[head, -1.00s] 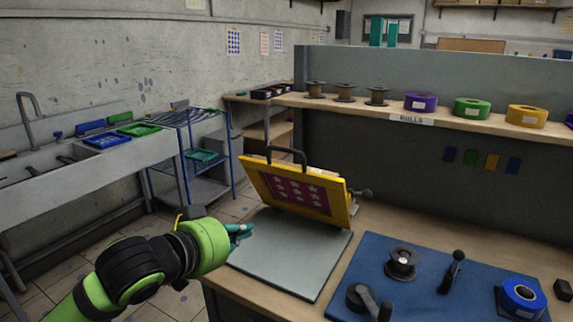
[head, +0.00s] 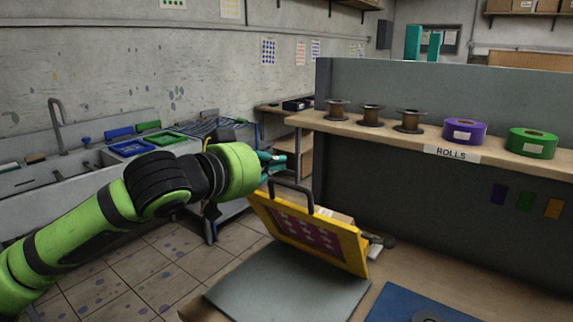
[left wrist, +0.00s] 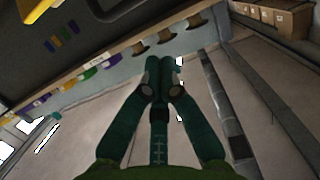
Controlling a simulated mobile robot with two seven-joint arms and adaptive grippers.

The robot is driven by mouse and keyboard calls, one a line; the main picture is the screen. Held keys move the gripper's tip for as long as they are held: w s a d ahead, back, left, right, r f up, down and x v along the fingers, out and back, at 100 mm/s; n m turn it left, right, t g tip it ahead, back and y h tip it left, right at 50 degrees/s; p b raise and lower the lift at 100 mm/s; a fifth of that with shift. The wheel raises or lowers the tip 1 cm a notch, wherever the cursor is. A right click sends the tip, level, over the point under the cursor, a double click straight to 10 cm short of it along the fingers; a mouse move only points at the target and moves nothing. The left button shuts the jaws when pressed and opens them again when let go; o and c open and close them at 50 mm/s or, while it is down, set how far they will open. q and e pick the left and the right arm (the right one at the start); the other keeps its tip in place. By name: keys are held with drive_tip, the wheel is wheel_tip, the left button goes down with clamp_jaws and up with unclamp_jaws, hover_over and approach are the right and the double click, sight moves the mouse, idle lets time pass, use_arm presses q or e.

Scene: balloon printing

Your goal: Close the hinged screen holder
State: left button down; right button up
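The hinged screen holder has a yellow frame (head: 345,250) around a purple screen with pale star shapes (head: 310,236). The frame stands tilted up, open above a flat grey board (head: 285,285). A dark handle (head: 292,188) sits on its upper edge. My left gripper (head: 277,162) is in the air just above and left of the handle. I cannot tell whether it touches the handle. In the left wrist view its teal fingers (left wrist: 162,75) come together with nothing visible between them. My right gripper is not in view.
A shelf marked ROLLS (head: 452,154) holds brown spools (head: 370,115), a purple roll (head: 464,131) and a green roll (head: 532,142). A blue mat (head: 400,305) lies right of the grey board. A sink (head: 60,190) stands at the left wall.

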sight(290, 186)
use_arm(q)
drive_tip(key=w+d+f+p, duration=0.1)
drive_tip(key=w, duration=0.1)
drive_tip(key=w+d+f+p, duration=0.2)
drive_tip(key=shift+w+d+f, duration=0.15)
drive_tip(key=shift+w+f, duration=0.1)
drive_tip(key=shift+w, duration=0.05)
drive_tip(key=shift+s+f, duration=0.3)
drive_tip(key=shift+f, duration=0.05)
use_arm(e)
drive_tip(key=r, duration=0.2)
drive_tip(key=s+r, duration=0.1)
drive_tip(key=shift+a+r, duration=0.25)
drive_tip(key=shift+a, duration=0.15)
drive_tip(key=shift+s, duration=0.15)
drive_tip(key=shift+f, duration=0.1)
